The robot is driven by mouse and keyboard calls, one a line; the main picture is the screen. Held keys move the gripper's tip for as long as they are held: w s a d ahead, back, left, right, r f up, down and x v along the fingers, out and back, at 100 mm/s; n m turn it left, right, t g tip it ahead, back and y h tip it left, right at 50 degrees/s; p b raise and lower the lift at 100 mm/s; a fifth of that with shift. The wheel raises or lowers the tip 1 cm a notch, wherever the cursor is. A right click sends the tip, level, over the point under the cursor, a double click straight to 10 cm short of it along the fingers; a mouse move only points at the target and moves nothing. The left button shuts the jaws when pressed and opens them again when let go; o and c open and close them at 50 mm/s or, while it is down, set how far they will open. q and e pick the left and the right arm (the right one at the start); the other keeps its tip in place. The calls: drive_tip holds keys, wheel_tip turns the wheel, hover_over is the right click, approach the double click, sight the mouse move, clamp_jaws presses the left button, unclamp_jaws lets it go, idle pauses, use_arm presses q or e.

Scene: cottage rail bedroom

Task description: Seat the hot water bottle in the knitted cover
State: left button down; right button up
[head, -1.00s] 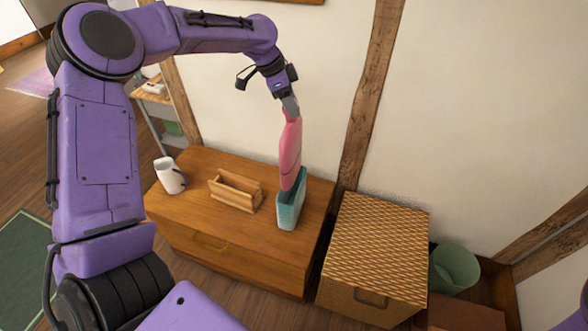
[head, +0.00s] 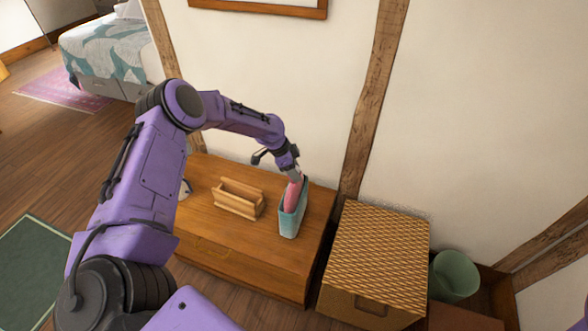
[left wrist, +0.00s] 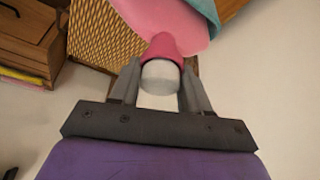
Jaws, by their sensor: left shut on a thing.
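The pink hot water bottle (head: 293,194) stands mostly inside the teal knitted cover (head: 289,224), with its upper part showing above the cover's opening. The cover stands upright near the right end of the wooden chest. My left gripper (head: 296,171) is above the cover, shut on the neck end of the bottle. In the left wrist view the fingers (left wrist: 160,85) sit either side of the bottle's pale stopper, and the pink body (left wrist: 172,18) runs into the teal cover (left wrist: 208,12). How deep the bottle's lower end sits is hidden. My right gripper is not seen.
A wooden trough (head: 238,199) stands on the chest top (head: 235,237) left of the cover. A white mug (head: 185,188) is mostly hidden behind my left arm. A woven hamper (head: 375,255) and a green bin (head: 455,275) stand to the right. The wall is close behind.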

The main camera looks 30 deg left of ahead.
use_arm(q)
drive_tip(key=shift+f, duration=0.15)
drive_tip(key=c, duration=0.5)
unclamp_jaws()
drive_tip(key=shift+a+r, duration=0.15)
drive_tip(key=shift+r, duration=0.3)
drive_tip(key=b+v, duration=0.1)
drive_tip(key=v, duration=1)
drive_tip(key=shift+s+r, duration=0.15)
drive_tip(key=shift+s, duration=0.05)
